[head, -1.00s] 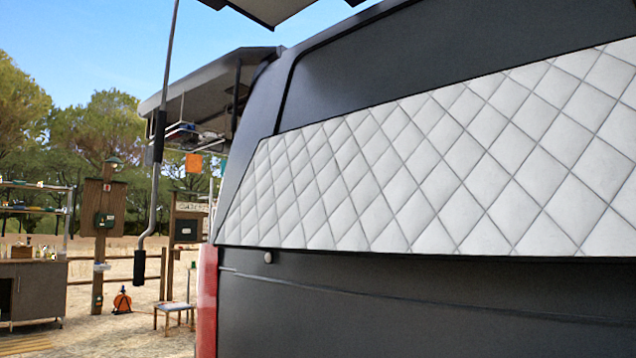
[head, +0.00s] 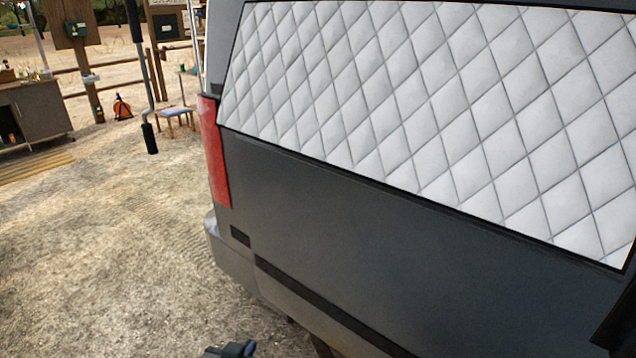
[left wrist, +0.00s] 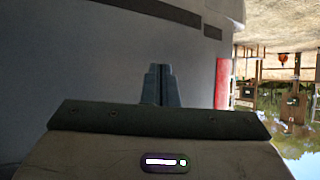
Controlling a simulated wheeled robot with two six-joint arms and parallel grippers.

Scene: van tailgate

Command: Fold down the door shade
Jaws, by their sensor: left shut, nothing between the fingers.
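A white quilted panel (head: 430,100), which looks like the door shade, lies flat against the upper part of the dark van side. My left gripper (head: 232,348) shows only at the bottom edge of the head view, low in front of the van and well below the panel. In the left wrist view my left gripper (left wrist: 159,86) is shut and empty, with the grey van body behind it. The panel is not in that wrist view. I cannot make out my right gripper.
A hanging rod with a dark grip (head: 150,138) is further left. A cabinet (head: 35,110) and a stool (head: 177,117) stand beyond open sandy ground.

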